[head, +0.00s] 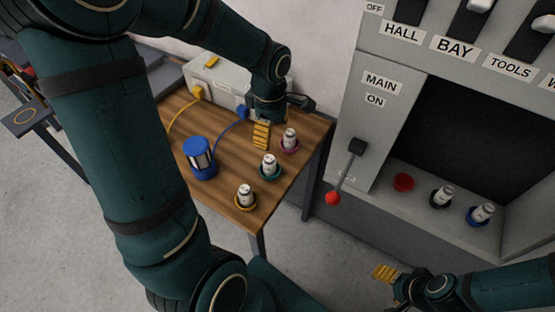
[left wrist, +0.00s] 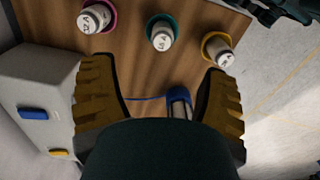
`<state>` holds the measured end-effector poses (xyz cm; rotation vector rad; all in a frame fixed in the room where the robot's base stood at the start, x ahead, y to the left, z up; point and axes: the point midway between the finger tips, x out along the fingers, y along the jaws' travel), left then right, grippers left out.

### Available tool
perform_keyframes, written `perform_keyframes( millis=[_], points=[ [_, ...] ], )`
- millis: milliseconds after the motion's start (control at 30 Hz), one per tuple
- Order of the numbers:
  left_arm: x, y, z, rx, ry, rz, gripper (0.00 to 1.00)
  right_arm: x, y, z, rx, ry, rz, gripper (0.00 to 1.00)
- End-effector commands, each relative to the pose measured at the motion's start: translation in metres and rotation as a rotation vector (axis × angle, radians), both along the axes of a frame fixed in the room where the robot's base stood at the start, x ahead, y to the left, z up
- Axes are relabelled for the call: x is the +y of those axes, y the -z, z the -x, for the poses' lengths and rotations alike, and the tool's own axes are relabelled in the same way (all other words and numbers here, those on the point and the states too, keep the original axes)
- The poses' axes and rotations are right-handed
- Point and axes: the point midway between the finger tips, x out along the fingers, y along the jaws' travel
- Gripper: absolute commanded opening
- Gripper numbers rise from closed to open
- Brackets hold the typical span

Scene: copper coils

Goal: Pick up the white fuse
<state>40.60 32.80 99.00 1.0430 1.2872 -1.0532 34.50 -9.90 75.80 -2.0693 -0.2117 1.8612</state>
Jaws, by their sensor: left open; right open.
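Three white fuses stand upright on the wooden table (head: 225,122), each in a coloured ring. One fuse (head: 290,140) is in the pink ring, one (head: 270,166) in the teal ring, one (head: 245,195) in the yellow ring. The left wrist view shows the same pink-ring fuse (left wrist: 94,18), teal-ring fuse (left wrist: 162,36) and yellow-ring fuse (left wrist: 219,50) beyond my fingers. My left gripper (head: 262,136) is open and empty beside the pink-ring fuse, apart from it. My right gripper (head: 384,274) is low at the right, away from the table.
A blue holder (head: 200,160) stands on the table. A grey box (head: 222,82) with blue and yellow plugs is at the back. Right of the table, a grey switch panel (head: 378,98) has a red-knobbed lever (head: 333,198), a red socket (head: 403,182) and two more white fuses (head: 443,195) (head: 482,212).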

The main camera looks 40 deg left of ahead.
Motion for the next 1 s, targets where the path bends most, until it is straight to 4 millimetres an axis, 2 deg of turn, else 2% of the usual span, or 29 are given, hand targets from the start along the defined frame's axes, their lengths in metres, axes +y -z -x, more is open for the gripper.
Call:
perform_keyframes(
  millis=[67, 167, 500, 833, 1000],
  points=[
    [0.006, -0.002, 0.003, 0.006, -0.042, -0.011, 0.75, 0.0, 0.002, 0.001, 0.001, 0.0, 0.0, 0.64],
    [0.008, 0.007, 0.004, 0.012, -0.058, -0.015, 0.75, 0.0, 0.005, 0.0, 0.001, 0.0, 0.0, 0.64],
    [0.007, 0.068, 0.005, 0.013, -0.057, -0.014, 0.75, -0.001, 0.02, -0.003, -0.007, 0.002, 0.002, 0.64],
    [0.007, 0.088, 0.006, 0.011, -0.056, -0.014, 0.75, -0.001, 0.024, -0.004, -0.009, 0.003, 0.002, 0.64],
    [0.007, 0.112, 0.009, 0.013, -0.055, -0.012, 0.75, -0.001, 0.032, -0.005, -0.013, 0.003, 0.003, 0.64]
  ],
)
